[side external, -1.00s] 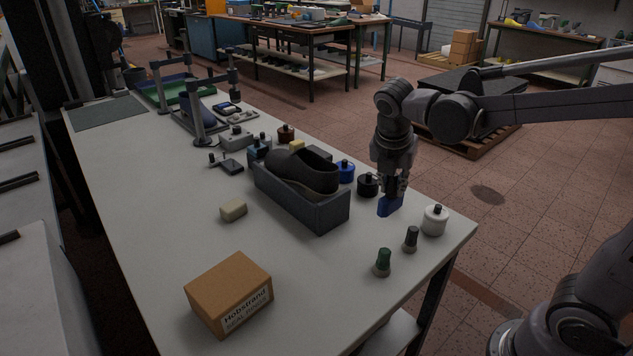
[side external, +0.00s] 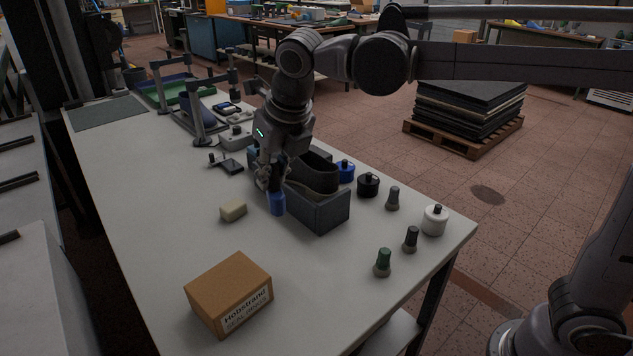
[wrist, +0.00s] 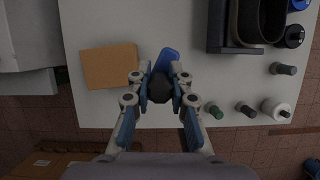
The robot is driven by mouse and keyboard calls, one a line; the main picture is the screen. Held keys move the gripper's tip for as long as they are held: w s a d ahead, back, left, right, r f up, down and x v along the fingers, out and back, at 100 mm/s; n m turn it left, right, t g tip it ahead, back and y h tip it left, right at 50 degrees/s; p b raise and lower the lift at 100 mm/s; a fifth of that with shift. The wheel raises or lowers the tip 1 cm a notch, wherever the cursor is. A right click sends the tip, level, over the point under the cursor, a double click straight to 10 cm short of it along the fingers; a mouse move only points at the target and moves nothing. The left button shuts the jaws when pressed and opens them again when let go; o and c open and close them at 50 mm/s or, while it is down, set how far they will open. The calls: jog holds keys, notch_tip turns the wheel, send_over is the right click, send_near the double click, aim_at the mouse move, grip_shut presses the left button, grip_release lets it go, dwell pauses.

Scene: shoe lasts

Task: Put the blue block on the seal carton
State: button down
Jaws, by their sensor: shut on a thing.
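The blue block (side external: 277,203) is held in my gripper (side external: 270,182), above the table beside the front left side of the grey shoe tray. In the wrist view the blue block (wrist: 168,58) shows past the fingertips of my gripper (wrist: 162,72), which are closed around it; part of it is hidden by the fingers. The seal carton (side external: 230,292) is a closed brown cardboard box with a "Hobstrand" label, standing on the table nearer the camera. The carton (wrist: 110,66) lies left of the block in the wrist view, with bare table visible on its top left side.
The grey tray (side external: 320,214) with a dark shoe stands close to my gripper. A beige block (side external: 233,210) lies to its left. Several bottles, including a green one (side external: 382,263) and a white one (side external: 435,220), stand at the right.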

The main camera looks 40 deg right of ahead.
jog(key=shift+s+a+f, duration=0.1)
jog(key=shift+a+f, duration=1.7)
jog(key=shift+a, duration=0.25)
jog(key=shift+s+a+f, duration=0.1)
jog(key=shift+a+f, duration=1.75)
jog(key=shift+a, duration=0.2)
jog(key=shift+a+f, duration=1.8)
jog(key=shift+a, duration=0.25)
jog(key=shift+f, duration=0.1)
jog(key=c, duration=1.2)
grip_release()
